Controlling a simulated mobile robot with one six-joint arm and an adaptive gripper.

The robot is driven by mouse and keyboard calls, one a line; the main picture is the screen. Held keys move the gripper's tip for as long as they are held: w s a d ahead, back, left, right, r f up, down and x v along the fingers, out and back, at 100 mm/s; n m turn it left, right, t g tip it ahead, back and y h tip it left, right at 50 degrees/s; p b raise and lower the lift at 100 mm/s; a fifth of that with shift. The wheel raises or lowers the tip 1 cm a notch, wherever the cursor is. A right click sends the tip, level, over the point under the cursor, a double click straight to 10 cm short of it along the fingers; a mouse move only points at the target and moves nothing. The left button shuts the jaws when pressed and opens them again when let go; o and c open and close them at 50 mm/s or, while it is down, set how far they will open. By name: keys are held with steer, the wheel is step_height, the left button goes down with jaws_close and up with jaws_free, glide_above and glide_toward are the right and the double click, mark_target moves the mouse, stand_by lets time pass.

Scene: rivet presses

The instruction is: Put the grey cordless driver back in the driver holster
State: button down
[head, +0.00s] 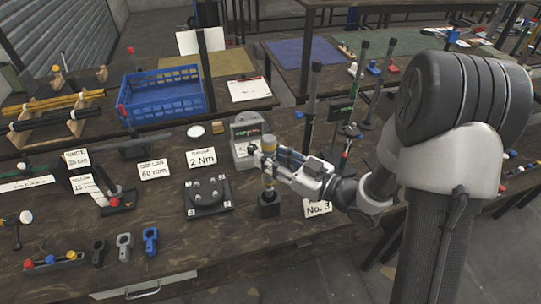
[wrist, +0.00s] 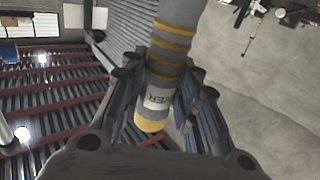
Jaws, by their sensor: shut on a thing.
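The grey cordless driver (head: 268,143) is upright in my gripper (head: 266,163), its yellow-ringed top showing above the fingers. In the wrist view, the driver (wrist: 172,60) is grey with yellow bands and part of a label, between the fingers of my gripper (wrist: 155,95). A small black block (head: 269,204), which looks like the driver holster, is on the bench directly below the driver. The driver's lower part reaches down close to the block. I cannot tell whether its tip is inside, touching or just above it.
A grey box-like unit (head: 246,150) stands just behind the driver. A black fixture plate (head: 208,194) is to the left, with a "2 Nm" card (head: 201,158) behind it. A "No. 3" card (head: 317,208) is to the right. The bench front below the block is clear.

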mark_target(274, 179)
steer(key=shift+f+b, duration=0.65)
steer(key=shift+f, duration=3.1)
steer(key=c, duration=1.2)
jaws_free()
steer(key=shift+o, duration=0.2)
steer(key=shift+f, duration=0.1)
steer(key=v, duration=1.2)
steer(key=shift+w, duration=0.1)
